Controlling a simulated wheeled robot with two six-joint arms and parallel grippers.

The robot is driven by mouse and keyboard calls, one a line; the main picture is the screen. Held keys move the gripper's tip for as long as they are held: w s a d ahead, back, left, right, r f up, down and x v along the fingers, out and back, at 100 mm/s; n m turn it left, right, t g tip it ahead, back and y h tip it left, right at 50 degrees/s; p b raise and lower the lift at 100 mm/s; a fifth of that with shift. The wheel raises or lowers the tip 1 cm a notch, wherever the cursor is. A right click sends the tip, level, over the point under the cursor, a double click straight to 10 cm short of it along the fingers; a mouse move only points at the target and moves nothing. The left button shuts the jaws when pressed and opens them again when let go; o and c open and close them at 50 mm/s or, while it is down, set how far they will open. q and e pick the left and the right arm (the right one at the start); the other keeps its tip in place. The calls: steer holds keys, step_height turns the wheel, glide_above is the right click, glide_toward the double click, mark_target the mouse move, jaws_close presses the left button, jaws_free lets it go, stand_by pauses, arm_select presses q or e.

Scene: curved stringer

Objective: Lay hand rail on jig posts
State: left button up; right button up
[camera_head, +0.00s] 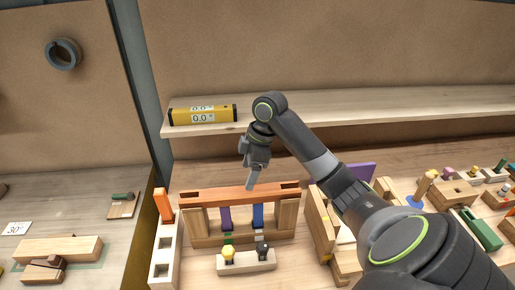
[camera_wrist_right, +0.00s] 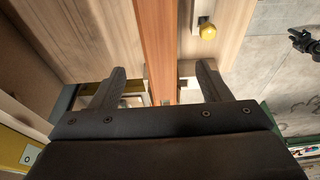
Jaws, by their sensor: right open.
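The hand rail (camera_head: 225,196) is a long reddish-brown bar. It lies level across the tops of two pale wooden jig posts, the left one (camera_head: 200,223) and the right one (camera_head: 288,219). My right gripper (camera_head: 252,178) is above the rail, right of its middle. In the right wrist view the rail (camera_wrist_right: 158,40) runs between the two spread fingers of my right gripper (camera_wrist_right: 160,72), with a gap on each side. The gripper is open and holds nothing. My left gripper does not show in the head view.
A purple piece (camera_head: 226,218) and a blue piece (camera_head: 258,215) stand beneath the rail. A small block (camera_head: 245,262) with yellow and black knobs is in front. A shelf (camera_head: 350,118) with a yellow level (camera_head: 190,115) is behind. Wooden racks crowd the right.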

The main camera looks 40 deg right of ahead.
steer(key=p+v, duration=0.4)
steer(key=v, duration=0.5)
steer(key=shift+r, duration=0.35)
